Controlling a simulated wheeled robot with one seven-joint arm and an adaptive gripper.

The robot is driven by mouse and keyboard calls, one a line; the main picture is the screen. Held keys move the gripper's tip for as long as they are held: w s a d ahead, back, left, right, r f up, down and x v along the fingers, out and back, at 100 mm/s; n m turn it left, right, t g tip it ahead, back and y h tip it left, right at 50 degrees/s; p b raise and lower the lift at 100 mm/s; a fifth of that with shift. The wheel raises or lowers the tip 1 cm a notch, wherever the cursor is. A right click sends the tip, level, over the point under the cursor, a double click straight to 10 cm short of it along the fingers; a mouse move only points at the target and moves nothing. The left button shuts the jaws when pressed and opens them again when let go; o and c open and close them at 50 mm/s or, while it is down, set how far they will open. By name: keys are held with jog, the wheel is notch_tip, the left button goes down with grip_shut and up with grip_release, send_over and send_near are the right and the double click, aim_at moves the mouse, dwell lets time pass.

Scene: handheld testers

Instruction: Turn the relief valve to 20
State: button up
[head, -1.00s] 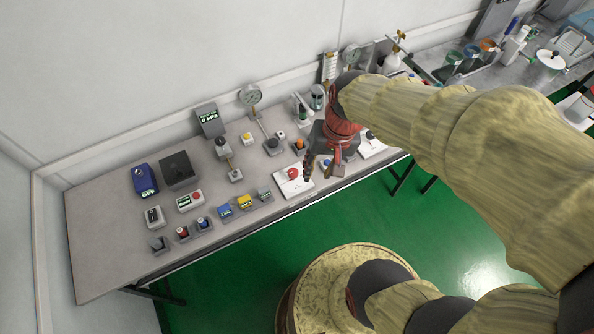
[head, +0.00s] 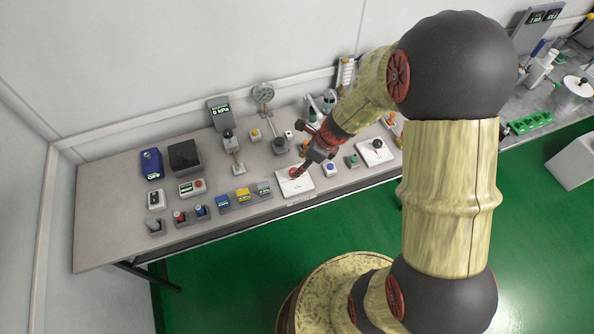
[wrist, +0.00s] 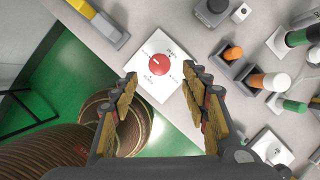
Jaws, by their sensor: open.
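A red round knob (wrist: 158,65) sits on a white square plate (wrist: 148,84) with small dial marks around it. I take it for the relief valve, but its lettering is too small to read. A short pale mark shows on the knob; its reading is unclear. In the wrist view my gripper (wrist: 159,75) is open and empty. Its fingertips appear on either side of the knob, seemingly above it; contact cannot be told.
A second white plate (head: 372,157) with a dark knob lies to the right. A yellow block (head: 243,194) and other testers stand left. A gauge (head: 263,93) stands behind.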

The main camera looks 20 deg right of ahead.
jog(key=b+x, duration=0.2)
jog(key=x, duration=0.3)
jog(key=shift+a+f, duration=0.1)
jog(key=shift+f, duration=0.2)
jog(key=c, duration=0.3)
jog(key=c, duration=0.7)
jog(key=shift+c, duration=0.8)
